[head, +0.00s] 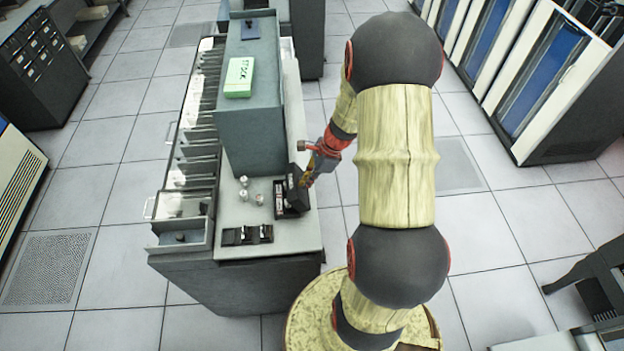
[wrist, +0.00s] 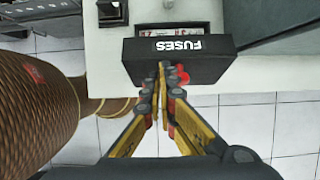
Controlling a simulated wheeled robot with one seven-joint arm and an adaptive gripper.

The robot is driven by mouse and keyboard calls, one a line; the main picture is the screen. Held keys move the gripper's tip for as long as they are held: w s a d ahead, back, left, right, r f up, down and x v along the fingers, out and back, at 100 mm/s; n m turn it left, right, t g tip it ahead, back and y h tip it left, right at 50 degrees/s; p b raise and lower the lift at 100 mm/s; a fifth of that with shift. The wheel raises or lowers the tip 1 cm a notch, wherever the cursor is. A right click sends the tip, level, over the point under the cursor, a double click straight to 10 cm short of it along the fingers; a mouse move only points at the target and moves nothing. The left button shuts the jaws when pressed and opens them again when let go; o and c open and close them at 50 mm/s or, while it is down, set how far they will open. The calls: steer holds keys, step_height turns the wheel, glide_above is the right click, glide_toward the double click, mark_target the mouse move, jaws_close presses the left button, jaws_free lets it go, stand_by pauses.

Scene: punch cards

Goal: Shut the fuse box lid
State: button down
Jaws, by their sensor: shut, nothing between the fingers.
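The black fuse box (head: 280,207) sits on the right edge of the pale counter, with small red and white items showing inside. Its dark lid (head: 296,188) stands up, open, on the box's right side. In the wrist view the lid (wrist: 150,60) bears the word FUSES and juts past the counter edge; part of the open box (wrist: 180,30) shows behind it. My gripper (head: 305,180) is shut and empty at the lid's outer side. In the wrist view its fingertips (wrist: 163,72) overlap the lid's lower edge; I cannot tell whether they touch it.
Three small pale cylinders (head: 244,190) and a black slotted holder (head: 248,235) stand left of the box. A tall grey housing (head: 250,130) rises behind, with a green STOCK box (head: 239,77) on top. Open floor (head: 490,230) lies to the right.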

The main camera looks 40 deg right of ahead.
mark_target(289, 189)
steer(key=shift+w+a+r+p, duration=0.3)
steer(key=shift+w+a+p, duration=0.1)
steer(key=shift+a+p, duration=0.2)
steer(key=shift+w+a+g+h+p, duration=0.5)
steer(key=shift+w+a+h+p, duration=0.1)
steer(key=shift+a+p, duration=0.15)
steer(key=shift+w+a+f+p, duration=0.25)
steer(key=shift+w+a+p, duration=0.25)
steer(key=shift+a, duration=0.2)
steer(key=shift+w+a+f+b, duration=0.15)
steer(key=shift+w+a+f, duration=0.45)
steer(key=shift+a, duration=0.2)
steer(key=shift+w+a+f+b, duration=0.2)
steer(key=shift+w+a+f, duration=0.4)
steer(key=shift+a, duration=0.15)
steer(key=shift+w+a+f+b, duration=0.15)
steer(key=shift+w+a+f, duration=0.45)
steer(key=shift+a, duration=0.2)
